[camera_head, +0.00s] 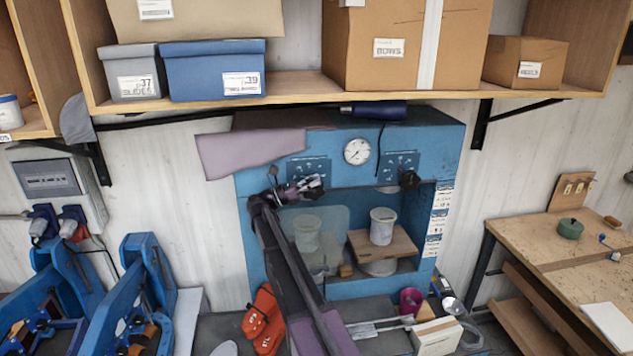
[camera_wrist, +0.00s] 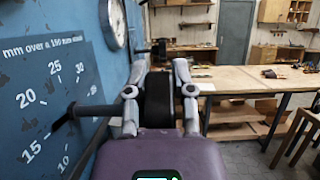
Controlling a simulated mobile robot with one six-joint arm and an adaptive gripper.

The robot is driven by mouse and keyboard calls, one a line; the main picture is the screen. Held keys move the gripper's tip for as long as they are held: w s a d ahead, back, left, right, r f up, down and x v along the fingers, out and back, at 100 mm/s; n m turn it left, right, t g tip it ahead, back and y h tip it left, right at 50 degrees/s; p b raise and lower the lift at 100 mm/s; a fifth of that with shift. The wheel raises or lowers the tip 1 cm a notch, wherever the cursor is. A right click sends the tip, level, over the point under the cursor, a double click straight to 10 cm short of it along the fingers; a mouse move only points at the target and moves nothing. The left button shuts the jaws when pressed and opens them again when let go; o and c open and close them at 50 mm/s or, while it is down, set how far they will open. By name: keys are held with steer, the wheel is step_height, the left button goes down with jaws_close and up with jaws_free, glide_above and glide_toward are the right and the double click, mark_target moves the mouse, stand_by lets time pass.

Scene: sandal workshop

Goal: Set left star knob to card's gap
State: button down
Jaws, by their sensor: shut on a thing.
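The left star knob (camera_wrist: 158,98) is black and sits on a dark shaft (camera_wrist: 98,111) standing out from the blue press. In the wrist view my gripper (camera_wrist: 158,90) has one finger on each side of it and is shut on it. In the head view my gripper (camera_head: 308,186) is in front of the press's left scale and largely hides the knob. White printed cards (camera_head: 439,220) hang on the press's right edge, too small to read.
The right knob (camera_head: 408,179) stands out below its own scale. A round gauge (camera_head: 357,151) is between the scales. A pale pot (camera_head: 382,226) stands on a wooden board inside the press. A shelf (camera_head: 300,87) with boxes overhangs the press. A workbench (camera_head: 560,240) is at right.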

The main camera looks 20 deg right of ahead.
steer(key=shift+s+r, duration=0.1)
steer(key=shift+s, duration=0.05)
steer(key=shift+d+r+y+p, duration=0.1)
steer(key=shift+y+p, duration=0.4)
steer(key=shift+p, duration=0.45)
steer(key=y+p, duration=0.1)
steer(key=t+y+p, duration=0.1)
steer(key=p, duration=0.1)
steer(key=shift+s+d, duration=0.15)
steer(key=shift+d, duration=0.15)
steer(key=shift+y+p, duration=0.6)
steer(key=shift+p, duration=0.2)
steer(key=shift+d+f, duration=0.1)
steer(key=shift+f, duration=0.25)
steer(key=shift+c, duration=2.4)
jaws_free()
steer(key=shift+s, duration=0.1)
